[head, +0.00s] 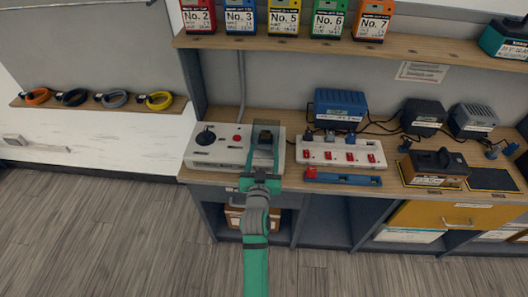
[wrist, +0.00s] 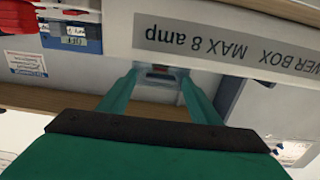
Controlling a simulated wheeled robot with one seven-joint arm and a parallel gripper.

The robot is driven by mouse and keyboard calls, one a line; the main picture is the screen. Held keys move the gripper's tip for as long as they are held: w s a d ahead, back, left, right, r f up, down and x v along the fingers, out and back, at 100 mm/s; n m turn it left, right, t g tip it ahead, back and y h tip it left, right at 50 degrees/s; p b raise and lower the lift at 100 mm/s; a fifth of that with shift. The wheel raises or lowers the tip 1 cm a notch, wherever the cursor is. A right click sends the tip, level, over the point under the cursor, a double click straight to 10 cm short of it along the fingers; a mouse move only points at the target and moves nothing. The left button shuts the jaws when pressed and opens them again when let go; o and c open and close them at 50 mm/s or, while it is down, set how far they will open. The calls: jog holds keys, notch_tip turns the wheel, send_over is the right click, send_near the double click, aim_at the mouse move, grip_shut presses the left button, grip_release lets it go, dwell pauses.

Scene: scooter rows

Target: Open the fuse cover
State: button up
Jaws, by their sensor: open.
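The white power box (head: 222,148) sits on the wooden bench, with a black knob and a red button on top. A dark raised part (head: 265,137), apparently the fuse cover, is on its right end; whether it is shut is unclear. My gripper (head: 262,178) is at the box's front edge, just below that part. In the wrist view the box's label (wrist: 225,45) reads upside down, "MAX 8 amp". My open green fingers (wrist: 158,80) stand either side of a small dark and reddish part (wrist: 160,70) at the box. I cannot tell whether they touch it.
A white power strip (head: 315,153) with red switches and a blue-red bar (head: 342,179) lie close on the right. Blue (head: 340,104) and dark adapters with cables stand behind. A shelf (head: 330,45) with labelled boxes overhangs the bench. Open floor (head: 120,230) lies to the left.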

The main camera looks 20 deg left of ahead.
jog(key=shift+w, duration=0.25)
jog(key=shift+a, duration=0.2)
grip_shut()
jog(key=shift+r, duration=0.1)
